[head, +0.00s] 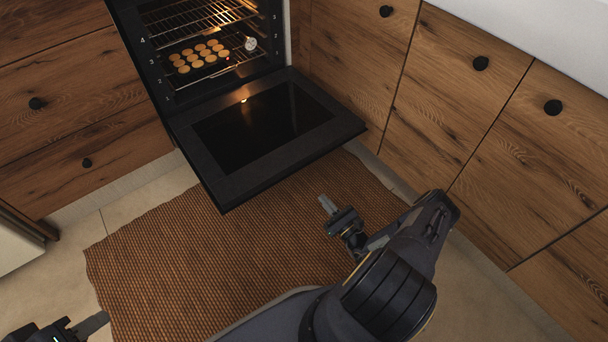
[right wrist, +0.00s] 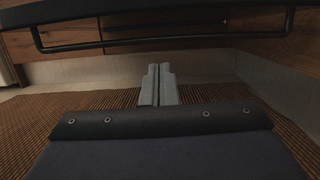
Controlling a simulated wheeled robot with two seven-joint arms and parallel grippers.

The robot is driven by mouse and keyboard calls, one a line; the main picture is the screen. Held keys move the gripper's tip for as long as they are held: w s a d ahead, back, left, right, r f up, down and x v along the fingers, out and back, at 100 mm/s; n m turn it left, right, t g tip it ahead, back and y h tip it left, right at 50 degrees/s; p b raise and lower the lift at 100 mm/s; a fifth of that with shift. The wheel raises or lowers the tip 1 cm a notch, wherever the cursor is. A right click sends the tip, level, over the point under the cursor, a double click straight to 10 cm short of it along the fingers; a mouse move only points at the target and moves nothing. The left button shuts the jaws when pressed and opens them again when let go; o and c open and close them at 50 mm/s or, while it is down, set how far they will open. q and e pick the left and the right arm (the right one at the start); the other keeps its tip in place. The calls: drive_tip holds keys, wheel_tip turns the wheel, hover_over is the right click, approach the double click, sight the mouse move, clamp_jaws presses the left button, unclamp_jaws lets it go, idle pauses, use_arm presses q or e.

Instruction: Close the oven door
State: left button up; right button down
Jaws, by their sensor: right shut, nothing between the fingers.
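The black oven door (head: 265,130) hangs open, folded down and roughly level in front of the lit oven (head: 150,60). In the right wrist view a dark panel edge, which looks like the door's underside, spans the top, with a black bar handle (right wrist: 165,47) below it. My right gripper (head: 327,204) is just in front of the door's front edge, apart from it in the head view. In the right wrist view its fingers (right wrist: 158,84) are together and empty, below the handle. My left gripper (head: 92,325) is at the lower left corner, partly cut off; its opening is unclear.
Cookies (head: 198,56) sit on a tray on an oven rack (head: 195,15). Wooden cabinets with black knobs flank the oven on the left (head: 70,105) and right (head: 470,130). A brown woven rug (head: 200,270) covers the floor before the door.

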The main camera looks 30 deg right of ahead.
drive_tip(key=w+r+b, duration=0.2)
drive_tip(key=w+r, duration=0.3)
drive_tip(key=w, duration=0.4)
drive_tip(key=shift+w+a+r+b, duration=0.25)
drive_tip(key=shift+a+b, duration=0.15)
drive_tip(key=shift+a, duration=0.05)
drive_tip(key=shift+r, duration=0.1)
